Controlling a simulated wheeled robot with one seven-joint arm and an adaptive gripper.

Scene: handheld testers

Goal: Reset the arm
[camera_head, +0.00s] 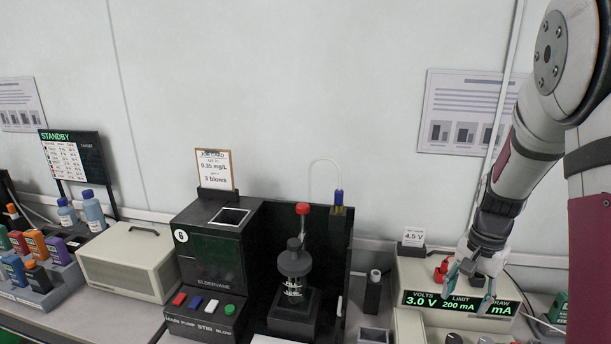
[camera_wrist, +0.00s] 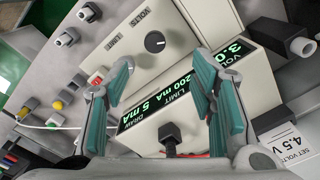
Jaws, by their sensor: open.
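My gripper (camera_head: 468,284) hangs at the lower right in the head view, in front of the power supply (camera_head: 408,272). Its teal-padded fingers are open and empty. In the wrist view my gripper (camera_wrist: 165,95) has its fingers spread over the power supply's display (camera_wrist: 160,108), with a gap between them. The display reads 3.0 volts, limit 200 mA, and in the wrist view a draw of 5 mA. A red plug (camera_head: 441,270) sits beside the fingers; whether they touch it I cannot tell. The volts knob (camera_wrist: 155,42) shows beyond the fingers.
A card reading 4.5 V (camera_head: 413,236) stands on the supply. A beige box (camera_head: 130,265) and several bottles stand farther left.

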